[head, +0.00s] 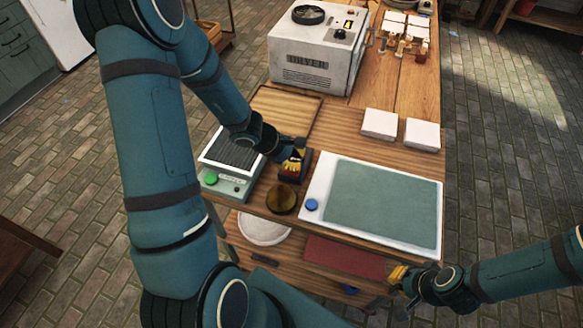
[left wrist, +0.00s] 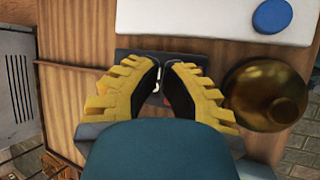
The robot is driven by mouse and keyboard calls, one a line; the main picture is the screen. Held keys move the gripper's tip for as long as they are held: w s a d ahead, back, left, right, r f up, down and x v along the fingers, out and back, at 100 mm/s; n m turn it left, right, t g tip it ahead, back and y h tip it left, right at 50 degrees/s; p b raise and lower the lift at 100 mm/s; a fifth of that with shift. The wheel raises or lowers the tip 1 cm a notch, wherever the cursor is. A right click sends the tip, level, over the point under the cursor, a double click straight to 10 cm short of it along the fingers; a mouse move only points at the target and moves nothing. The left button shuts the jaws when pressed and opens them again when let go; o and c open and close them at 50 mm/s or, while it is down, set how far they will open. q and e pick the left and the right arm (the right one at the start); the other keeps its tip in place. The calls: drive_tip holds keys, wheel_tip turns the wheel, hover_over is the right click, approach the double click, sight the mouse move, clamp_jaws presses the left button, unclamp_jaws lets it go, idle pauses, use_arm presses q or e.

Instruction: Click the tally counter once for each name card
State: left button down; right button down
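A small dark block-shaped thing (head: 302,178), which may be the tally counter, stands on the wooden table behind the brass knob. It also shows in the left wrist view, partly hidden under my fingers. My left gripper (head: 293,168) points down right over it, its yellow fingertips close together with a narrow gap (left wrist: 165,72). I cannot tell whether they touch it. Two blank white squares (head: 379,124) (head: 421,135) lie at the table's right; I cannot tell whether these are name cards. My right gripper (head: 398,274) hangs off the table's front right corner; its opening is unclear.
A round brass knob-like piece (head: 282,199) and a white board with a grey-green panel (head: 325,166) and blue button (head: 312,205) lie close by. A scale (head: 228,183) stands left. A white machine (head: 305,75), pale cards (head: 395,18) and small bottles (head: 402,48) are farther back.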

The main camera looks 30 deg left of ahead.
use_arm(q)
drive_tip(key=shift+f+b, duration=0.4)
drive_tip(key=shift+b, duration=0.05)
idle(0.4)
drive_tip(key=shift+r, duration=0.1)
drive_tip(key=shift+r+p, duration=0.65)
drive_tip(key=shift+r, duration=0.15)
wheel_tip(320, 180, up, 5)
drive_tip(key=p, duration=0.4)
drive_tip(key=shift+r, duration=0.1)
idle(0.3)
idle(0.6)
